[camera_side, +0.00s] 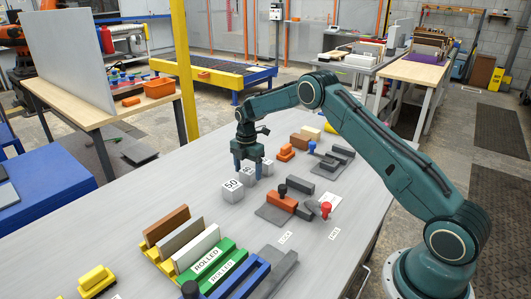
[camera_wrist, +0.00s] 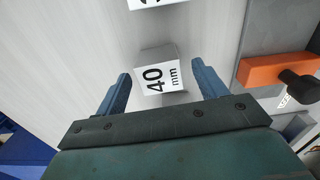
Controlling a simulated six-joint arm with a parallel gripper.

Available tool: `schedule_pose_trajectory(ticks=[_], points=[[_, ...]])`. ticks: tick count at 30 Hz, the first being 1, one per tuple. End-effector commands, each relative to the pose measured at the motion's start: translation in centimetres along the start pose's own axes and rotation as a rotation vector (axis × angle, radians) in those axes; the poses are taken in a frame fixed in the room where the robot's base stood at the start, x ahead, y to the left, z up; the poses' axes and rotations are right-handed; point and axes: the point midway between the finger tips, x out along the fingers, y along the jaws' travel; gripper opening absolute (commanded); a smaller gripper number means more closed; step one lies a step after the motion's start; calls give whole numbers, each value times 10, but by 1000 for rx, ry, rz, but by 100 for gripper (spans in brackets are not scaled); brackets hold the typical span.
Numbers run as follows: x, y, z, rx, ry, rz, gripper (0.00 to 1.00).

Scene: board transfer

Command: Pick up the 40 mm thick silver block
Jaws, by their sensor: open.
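The silver block marked "40 mm" (camera_wrist: 160,78) sits on the grey table, a little turned, in the wrist view. My gripper (camera_wrist: 162,84) is open and empty, with one blue finger to each side of the block and gaps on both sides. In the side view my gripper (camera_side: 247,168) points down over the middle block of a short row, and its fingers partly hide that block (camera_side: 246,180). Whether the fingertips reach down beside the block I cannot tell. A silver block marked "50" (camera_side: 231,191) stands nearer the camera.
Another silver block (camera_side: 266,168) stands just behind my gripper. An orange piece with a black knob (camera_side: 282,202) lies on a grey plate to the right. Green "ROLLED" bars (camera_side: 208,262) and upright slabs stand in front. The table left of the block row is clear.

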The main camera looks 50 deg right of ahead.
Motion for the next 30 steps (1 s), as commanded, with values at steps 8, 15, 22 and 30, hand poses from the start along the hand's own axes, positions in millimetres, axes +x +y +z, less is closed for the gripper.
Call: schedule_pose_trajectory(ticks=[8, 15, 22, 30], points=[[26, 0, 0, 0, 0, 0, 71], [27, 0, 0, 0, 0, 1, 71], [27, 0, 0, 0, 0, 1, 71], [27, 0, 0, 0, 0, 1, 30]])
